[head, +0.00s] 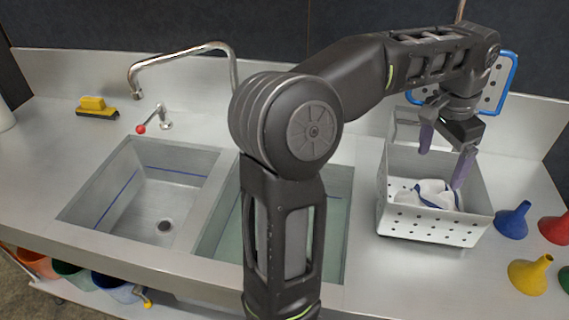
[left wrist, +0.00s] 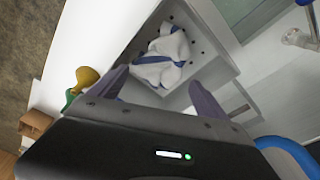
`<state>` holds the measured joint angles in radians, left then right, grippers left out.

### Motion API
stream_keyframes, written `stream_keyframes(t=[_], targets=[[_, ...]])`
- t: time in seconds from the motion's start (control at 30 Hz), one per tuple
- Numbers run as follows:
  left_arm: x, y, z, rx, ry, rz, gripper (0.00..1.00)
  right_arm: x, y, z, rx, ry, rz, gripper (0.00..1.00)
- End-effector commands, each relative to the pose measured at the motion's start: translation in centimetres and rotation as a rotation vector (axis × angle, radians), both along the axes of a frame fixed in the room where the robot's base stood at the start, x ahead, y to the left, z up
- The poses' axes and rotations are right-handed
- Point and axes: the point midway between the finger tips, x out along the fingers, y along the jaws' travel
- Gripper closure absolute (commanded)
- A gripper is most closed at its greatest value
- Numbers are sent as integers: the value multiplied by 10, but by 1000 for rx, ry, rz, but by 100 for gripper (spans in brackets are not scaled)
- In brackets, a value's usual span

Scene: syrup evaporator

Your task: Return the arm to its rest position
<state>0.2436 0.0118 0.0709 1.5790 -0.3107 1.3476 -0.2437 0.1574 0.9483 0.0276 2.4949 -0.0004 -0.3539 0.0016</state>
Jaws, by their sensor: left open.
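My left arm reaches across the sink counter from the bottom middle of the head view. My left gripper (head: 444,158) is open over a white perforated basket (head: 428,228) on the right of the counter. Its two purple fingers point down, with the right one low at the basket's opening. A white cloth with blue bands (head: 432,193) lies inside the basket below the fingers. In the left wrist view the open fingers (left wrist: 160,90) frame the cloth (left wrist: 160,62), with nothing visible between them. My right gripper is not in view.
A blue funnel (head: 512,221), a yellow funnel (head: 529,275) and a red funnel (head: 556,228) stand right of the basket. A blue-handled perforated panel (head: 493,97) is behind the gripper. Two sink basins, a curved faucet (head: 183,57) and a yellow sponge (head: 95,106) lie left.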

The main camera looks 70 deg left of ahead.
Motion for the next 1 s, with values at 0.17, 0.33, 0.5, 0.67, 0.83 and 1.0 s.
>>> stream_keyframes(t=[0.17,0.33,0.5,0.67,0.83,1.0], targets=[[-3,0,24,0,0,0,13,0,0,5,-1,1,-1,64],[-4,0,27,-1,1,0,13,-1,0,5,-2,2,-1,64],[-4,0,27,0,1,0,13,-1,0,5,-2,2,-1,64],[-4,0,27,0,1,0,13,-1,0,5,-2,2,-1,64],[-4,0,27,0,1,0,13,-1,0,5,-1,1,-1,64],[-4,0,27,-1,1,0,13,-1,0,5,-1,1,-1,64]])
